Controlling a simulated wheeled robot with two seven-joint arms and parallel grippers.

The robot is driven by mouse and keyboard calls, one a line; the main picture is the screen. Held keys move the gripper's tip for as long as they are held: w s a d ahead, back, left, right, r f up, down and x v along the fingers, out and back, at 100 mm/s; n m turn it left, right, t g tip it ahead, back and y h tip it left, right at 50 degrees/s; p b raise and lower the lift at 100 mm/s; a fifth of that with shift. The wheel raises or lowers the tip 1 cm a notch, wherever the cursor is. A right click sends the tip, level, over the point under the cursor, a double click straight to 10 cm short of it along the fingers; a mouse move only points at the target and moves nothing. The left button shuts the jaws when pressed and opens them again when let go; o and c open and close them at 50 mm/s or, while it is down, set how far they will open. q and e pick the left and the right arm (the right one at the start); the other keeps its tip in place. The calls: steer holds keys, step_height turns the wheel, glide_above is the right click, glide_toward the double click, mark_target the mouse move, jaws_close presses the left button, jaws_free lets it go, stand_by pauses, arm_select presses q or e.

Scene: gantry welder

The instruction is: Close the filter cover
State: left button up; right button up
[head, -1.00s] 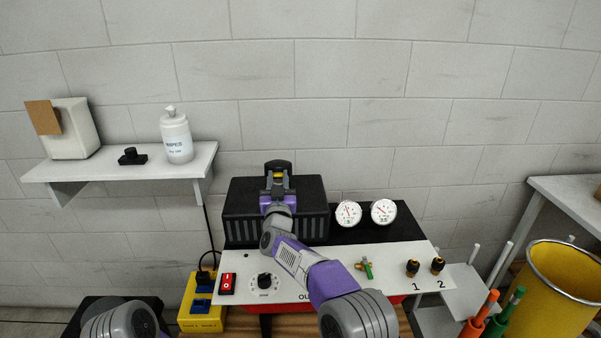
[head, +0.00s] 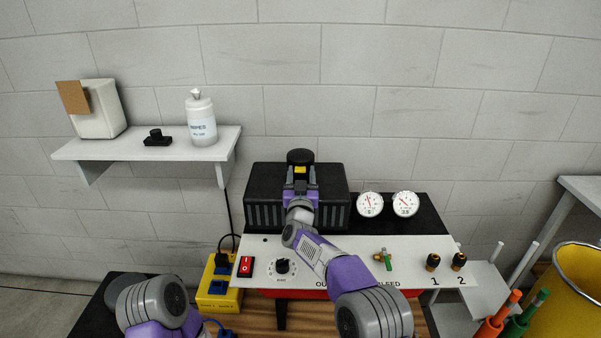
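A black vented box (head: 262,204) stands at the back of the white panel and appears to be the filter housing. I cannot tell its cover apart from the body. My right gripper (head: 300,168) is over the top middle of this box. A black rounded piece (head: 300,156) shows at the gripper's far end; I cannot tell whether it is a knob or part of the gripper. The finger gap is hidden, so I cannot tell if it is open or shut. My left arm shows at the lower left, with its gripper out of view.
Two white gauges (head: 388,204) stand right of the box. The white panel (head: 340,247) carries a red switch (head: 246,266), a dial (head: 283,267) and a green-handled valve (head: 384,256). A wall shelf (head: 212,152) with a white bottle (head: 201,121) is at left; a yellow bin (head: 570,295) is at right.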

steer(key=shift+w+r, duration=0.1)
steer(key=shift+r, duration=0.05)
steer(key=shift+s+a+r, duration=0.1)
steer(key=shift+s+r, duration=0.15)
steer(key=v, duration=0.7)
steer(key=shift+s+f, duration=0.15)
steer(key=shift+s, duration=0.1)
